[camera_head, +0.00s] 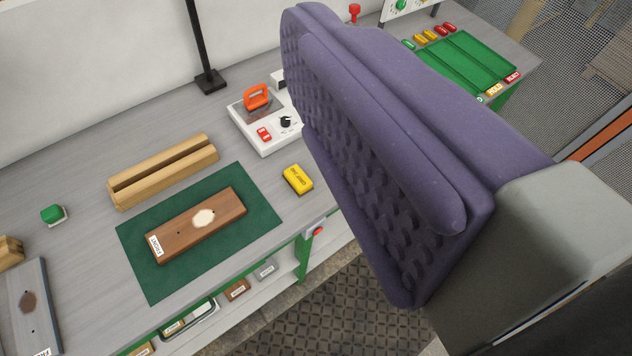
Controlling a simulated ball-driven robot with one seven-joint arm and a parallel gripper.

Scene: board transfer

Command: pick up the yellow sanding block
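The yellow sanding block (298,179) lies on the grey workbench, just right of the green mat and below the white box with the dial. A dark label shows on its top. My gripper (312,40) fills the right half of the view, with large purple ridged pads. It is close to the camera, and the block shows to the left of it, clear of the pads in the picture. I see nothing held, but the pads' spacing is unclear.
The green mat (134,236) bears a brown board (180,232) with a pale patch. A slotted wooden block (165,172), a white box (272,146) with an orange handle, and a green tray (475,52) stand on the bench. A red button (318,231) is at the front edge.

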